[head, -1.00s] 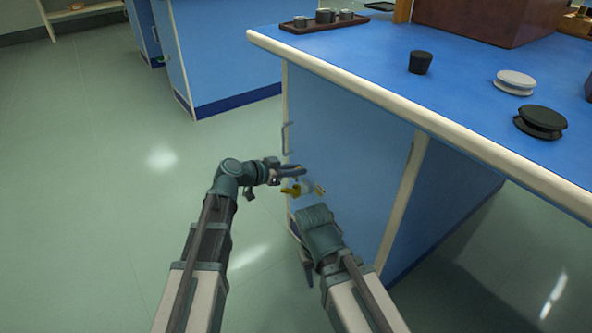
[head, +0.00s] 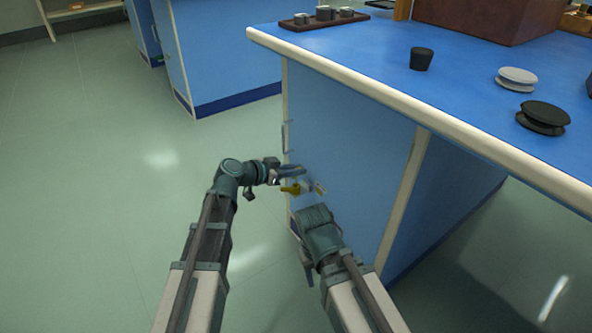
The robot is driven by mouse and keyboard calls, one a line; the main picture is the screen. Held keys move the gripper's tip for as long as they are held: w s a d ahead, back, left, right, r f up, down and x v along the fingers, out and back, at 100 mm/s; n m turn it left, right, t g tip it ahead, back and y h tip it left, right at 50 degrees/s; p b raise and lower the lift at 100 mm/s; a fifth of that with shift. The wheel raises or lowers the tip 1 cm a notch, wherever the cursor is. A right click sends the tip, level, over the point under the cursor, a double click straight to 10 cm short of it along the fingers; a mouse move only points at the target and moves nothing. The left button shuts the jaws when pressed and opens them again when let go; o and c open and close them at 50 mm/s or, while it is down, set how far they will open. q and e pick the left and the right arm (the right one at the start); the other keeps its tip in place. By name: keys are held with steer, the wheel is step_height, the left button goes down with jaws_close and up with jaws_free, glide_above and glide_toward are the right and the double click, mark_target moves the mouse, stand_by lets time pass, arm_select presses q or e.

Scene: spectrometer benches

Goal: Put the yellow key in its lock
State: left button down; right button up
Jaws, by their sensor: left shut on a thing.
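The yellow key (head: 290,188) is small and shows at the tip of my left gripper (head: 291,174), in front of the blue cabinet door of the bench. My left gripper is shut on the yellow key. A small pale plate (head: 319,189), perhaps the lock, sits on the door just right of the key. A small gap seems to show between key and plate, but I cannot tell if they touch. My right gripper (head: 307,268) hangs low below the key, partly hidden by its own wrist; its fingers do not show clearly.
The blue bench top (head: 460,90) with a cream edge overhangs the door. On it stand a black cup (head: 421,60), a white spool (head: 516,79), a black spool (head: 543,118) and a tray (head: 294,26) of metal pieces. The floor at left is clear.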

arm_select(q)
steer(key=shift+f+b, duration=0.8)
steer(key=shift+f, duration=0.1)
steer(key=c, duration=1.2)
jaws_free()
steer(key=shift+o, duration=0.2)
steer(key=p+v, duration=0.4)
steer(key=v, duration=0.7)
steer(key=shift+s, duration=0.1)
